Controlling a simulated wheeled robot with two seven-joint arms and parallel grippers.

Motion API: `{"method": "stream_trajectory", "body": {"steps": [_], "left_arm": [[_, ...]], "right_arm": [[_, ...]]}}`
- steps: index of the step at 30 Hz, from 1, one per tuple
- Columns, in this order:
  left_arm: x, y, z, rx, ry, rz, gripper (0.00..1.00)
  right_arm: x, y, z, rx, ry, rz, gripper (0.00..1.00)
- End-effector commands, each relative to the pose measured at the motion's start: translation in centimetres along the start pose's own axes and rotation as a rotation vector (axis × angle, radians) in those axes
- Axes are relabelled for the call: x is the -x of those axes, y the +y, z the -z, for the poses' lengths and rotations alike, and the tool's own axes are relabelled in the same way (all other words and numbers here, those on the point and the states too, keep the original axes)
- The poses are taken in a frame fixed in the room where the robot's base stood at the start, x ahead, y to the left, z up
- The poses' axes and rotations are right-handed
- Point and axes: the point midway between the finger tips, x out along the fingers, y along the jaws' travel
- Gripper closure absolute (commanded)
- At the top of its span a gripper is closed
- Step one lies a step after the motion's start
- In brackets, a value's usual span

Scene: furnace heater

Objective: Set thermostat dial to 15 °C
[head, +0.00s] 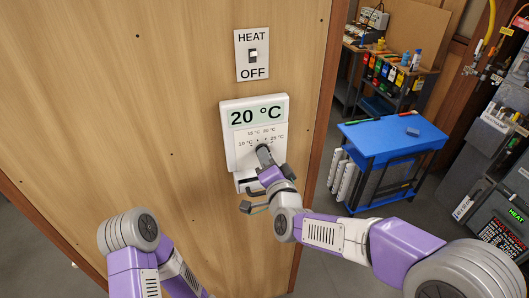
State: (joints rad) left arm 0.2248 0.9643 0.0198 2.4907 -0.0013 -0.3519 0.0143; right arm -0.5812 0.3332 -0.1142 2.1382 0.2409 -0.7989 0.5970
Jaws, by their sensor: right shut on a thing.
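The white thermostat (232,156) is mounted on the wooden wall. Its green display reads 20 °C. Below the display is a scale with marks for 10, 15, 20 and 25 °C. My right gripper (264,154) reaches in from the lower right and is shut on the dial at the middle of the scale. The gripper covers the dial, so its pointer cannot be made out. My left arm is folded at the lower left, and its gripper is out of view.
A HEAT/OFF switch plate (252,70) is on the wall above the thermostat. The wooden panel (130,110) is clear to the left. Beyond its right edge stand a blue table (385,136), a tool shelf (424,70) and a dark furnace unit (490,215).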

Motion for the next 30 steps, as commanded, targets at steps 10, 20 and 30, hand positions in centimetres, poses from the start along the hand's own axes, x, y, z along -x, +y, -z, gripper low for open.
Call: {"method": "stream_trajectory", "body": {"steps": [10,20,30], "left_arm": [[0.04,0.02,0.0,0.0,0.0,0.0,0.57],[0.05,0.02,-0.01,0.0,0.0,0.0,0.57],[0.42,0.16,-0.02,0.0,0.0,0.0,0.57]], "right_arm": [[0.01,-0.04,-0.02,0.341,0.0,0.0,1.0],[0.01,0.0,-0.01,0.4,0.0,0.0,1.0],[0.01,-0.04,-0.03,0.693,-0.002,0.0,1.0]]}}
